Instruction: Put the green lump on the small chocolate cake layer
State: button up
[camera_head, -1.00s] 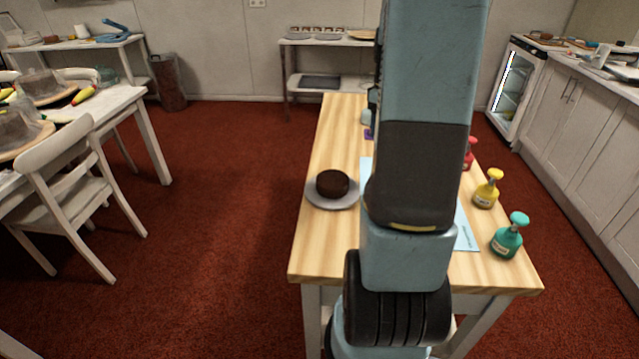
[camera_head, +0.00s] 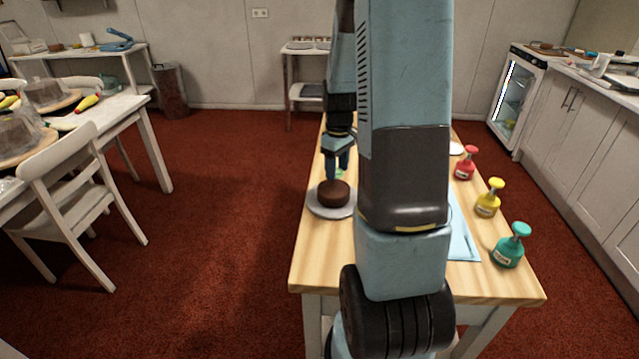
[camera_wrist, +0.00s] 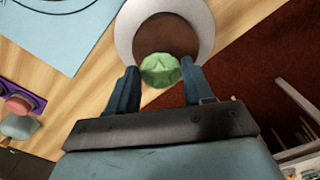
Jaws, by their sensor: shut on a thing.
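The small chocolate cake layer (camera_head: 333,193) is a dark brown disc on a pale grey round turntable (camera_head: 318,211) on the wooden table. It also shows in the wrist view (camera_wrist: 165,38), partly covered by the green lump. The green lump (camera_wrist: 160,70) is held between the two blue fingers of my gripper (camera_wrist: 160,88). In the head view my gripper (camera_head: 338,172) points down just behind the cake, with a bit of green between the fingers. In the wrist view the lump overlaps the cake's near edge; I cannot tell if they touch.
Red (camera_head: 466,163), yellow (camera_head: 488,198) and teal (camera_head: 511,246) bottles stand along the table's right side. A light blue sheet (camera_head: 462,235) lies mid-table, partly behind my arm. A purple item (camera_wrist: 22,98) shows at the wrist view's left. The table's front left is clear.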

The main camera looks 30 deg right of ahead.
aim_at(333, 187)
jog(key=shift+w+a+f, duration=0.1)
jog(key=shift+a+f, duration=0.2)
jog(key=shift+f, duration=0.05)
jog(key=shift+a+f, duration=0.15)
jog(key=shift+f, duration=1.55)
jog(key=o, duration=1)
jog(key=shift+f, duration=0.1)
